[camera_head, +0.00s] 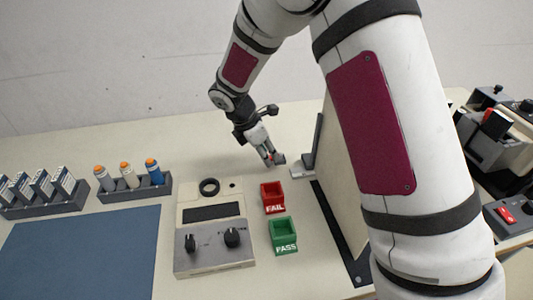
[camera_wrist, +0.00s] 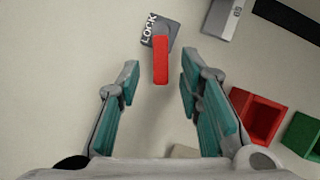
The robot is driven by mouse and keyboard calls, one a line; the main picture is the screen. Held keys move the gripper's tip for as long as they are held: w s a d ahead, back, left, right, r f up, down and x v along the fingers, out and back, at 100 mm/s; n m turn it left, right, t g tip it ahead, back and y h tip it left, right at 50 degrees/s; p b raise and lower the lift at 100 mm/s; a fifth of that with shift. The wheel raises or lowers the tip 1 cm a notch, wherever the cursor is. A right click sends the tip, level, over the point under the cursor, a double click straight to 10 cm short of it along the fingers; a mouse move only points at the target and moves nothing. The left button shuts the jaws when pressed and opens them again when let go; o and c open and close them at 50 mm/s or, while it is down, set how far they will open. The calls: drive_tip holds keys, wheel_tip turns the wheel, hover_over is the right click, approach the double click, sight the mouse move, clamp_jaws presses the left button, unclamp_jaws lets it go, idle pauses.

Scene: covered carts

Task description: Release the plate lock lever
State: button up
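The lock lever is a red bar (camera_wrist: 161,60) on a small grey block marked LOCK (camera_wrist: 151,34). In the wrist view it points down the picture, its free end around the level of my fingertips. My gripper (camera_wrist: 160,78) is open, with one teal-padded finger on each side of the lever and a gap on both sides. In the head view my gripper (camera_head: 268,156) is low over the table at the grey lock block (camera_head: 279,158); the red lever cannot be made out there.
A red FAIL box (camera_head: 273,208) and green PASS box (camera_head: 284,248) stand nearer. A knobbed device (camera_head: 211,258) is left of them. An upright beige panel (camera_head: 340,185) and grey bracket (camera_head: 304,163) stand right of my gripper. Table left of the lock is clear.

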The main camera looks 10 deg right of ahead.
drive_tip(key=v, duration=1.1)
drive_tip(key=shift+s+r, duration=0.1)
drive_tip(key=s+d+r+m+t+y, duration=0.1)
drive_tip(key=s+d+r+m+y, duration=0.1)
drive_tip(key=s+d+r+m, duration=0.75)
drive_tip(key=s+d+r+m+t+y, duration=0.1)
drive_tip(key=s+r+m, duration=0.1)
drive_tip(key=s+m, duration=0.4)
drive_tip(key=s+d+r+m+t+y, duration=0.1)
drive_tip(key=s+m, duration=0.5)
drive_tip(key=s, duration=0.7)
drive_tip(key=shift+s+r+t, duration=0.3)
drive_tip(key=shift+s+r, duration=0.05)
drive_tip(key=shift+r, duration=0.2)
